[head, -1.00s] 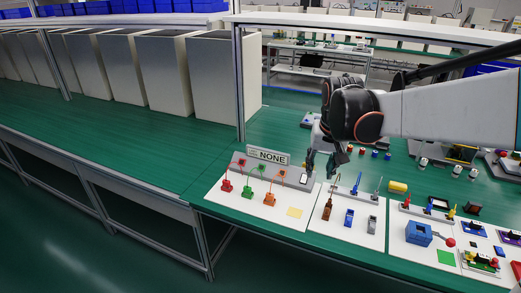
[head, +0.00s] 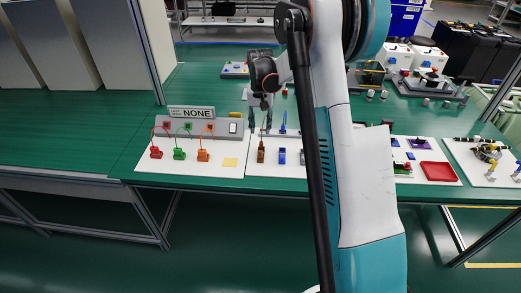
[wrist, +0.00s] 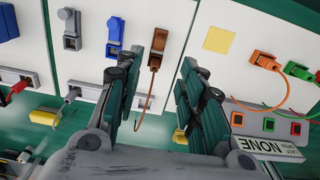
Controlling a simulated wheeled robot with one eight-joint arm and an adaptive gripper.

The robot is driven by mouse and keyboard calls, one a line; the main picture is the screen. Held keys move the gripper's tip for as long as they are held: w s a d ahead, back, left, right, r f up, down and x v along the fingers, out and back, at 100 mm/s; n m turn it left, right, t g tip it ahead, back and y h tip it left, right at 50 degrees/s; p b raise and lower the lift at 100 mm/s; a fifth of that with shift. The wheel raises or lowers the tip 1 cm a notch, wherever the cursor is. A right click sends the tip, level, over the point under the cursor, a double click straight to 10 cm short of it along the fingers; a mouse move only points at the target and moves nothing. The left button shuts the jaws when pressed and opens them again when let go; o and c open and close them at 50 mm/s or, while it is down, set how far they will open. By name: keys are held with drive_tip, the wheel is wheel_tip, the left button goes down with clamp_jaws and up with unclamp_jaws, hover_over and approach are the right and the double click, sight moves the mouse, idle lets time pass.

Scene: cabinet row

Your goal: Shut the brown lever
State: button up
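The brown lever (head: 261,152) is on a white panel at the table's front, left of a blue and a grey lever. In the wrist view the brown lever (wrist: 155,62) shows near the top centre, with a thin brown rod or wire running down from it. My gripper (head: 260,124) is just behind it in the head view. In the wrist view my gripper (wrist: 157,70) is open, its fingers on either side of the thin brown part. Nothing is clearly held, and contact cannot be told.
The blue lever (head: 282,156) stands close beside the brown one. Red, green and orange plugs (head: 203,155) with wires sit on the left panel, below a sign reading NONE (head: 191,113). My arm hides panels to the right. The green table (head: 80,150) is clear at left.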

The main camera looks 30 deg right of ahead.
sight(260, 151)
wheel_tip(260, 151, down, 13)
drive_tip(key=b, duration=0.3)
drive_tip(key=shift+r+b, duration=0.2)
drive_tip(key=shift+b, duration=0.2)
clamp_jaws()
